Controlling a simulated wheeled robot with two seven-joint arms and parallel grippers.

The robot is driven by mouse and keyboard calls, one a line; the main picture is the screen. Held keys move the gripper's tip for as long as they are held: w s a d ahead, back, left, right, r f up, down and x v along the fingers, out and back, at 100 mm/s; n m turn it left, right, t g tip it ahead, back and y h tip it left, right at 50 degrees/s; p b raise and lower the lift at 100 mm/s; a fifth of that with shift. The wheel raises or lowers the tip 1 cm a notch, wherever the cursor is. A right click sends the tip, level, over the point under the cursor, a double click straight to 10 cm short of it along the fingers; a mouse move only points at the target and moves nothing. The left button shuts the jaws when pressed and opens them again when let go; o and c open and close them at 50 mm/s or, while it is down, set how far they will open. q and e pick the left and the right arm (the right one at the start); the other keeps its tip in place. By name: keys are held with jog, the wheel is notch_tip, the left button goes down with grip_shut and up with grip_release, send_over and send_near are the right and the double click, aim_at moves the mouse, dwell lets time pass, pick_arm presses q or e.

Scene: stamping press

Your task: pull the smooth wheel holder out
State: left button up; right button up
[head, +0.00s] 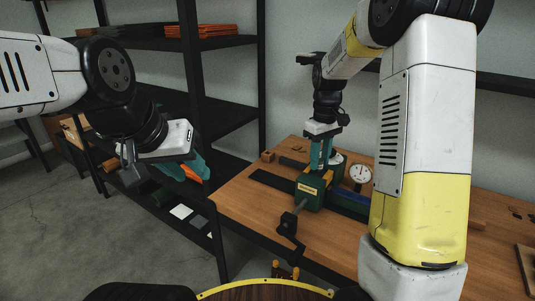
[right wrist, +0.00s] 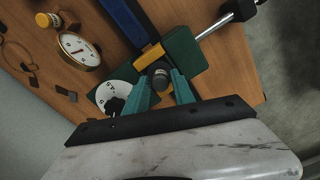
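A green vise-like device (head: 311,190) with a yellow label and a crank handle (head: 290,224) stands at the front edge of the wooden table. My right gripper (head: 321,165) is above it, pointing down. In the right wrist view, its teal fingers (right wrist: 162,85) stand apart on either side of a dark round post (right wrist: 160,77), which may be the smooth wheel holder; I cannot tell whether they touch it. The green body (right wrist: 183,55) with a yellow strip lies beyond. My left gripper (head: 196,168) hangs over the floor by the shelves, its fingers partly hidden.
A dial gauge (head: 360,174) lies beside the device, and it also shows in the right wrist view (right wrist: 80,50). A marked white disc (right wrist: 116,91) is next to the post. A blue bar (right wrist: 124,22) runs from the green body. Black shelves (head: 226,115) stand at the left.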

grip_shut()
jog(key=shift+r, duration=0.25)
jog(key=shift+r, duration=3.2)
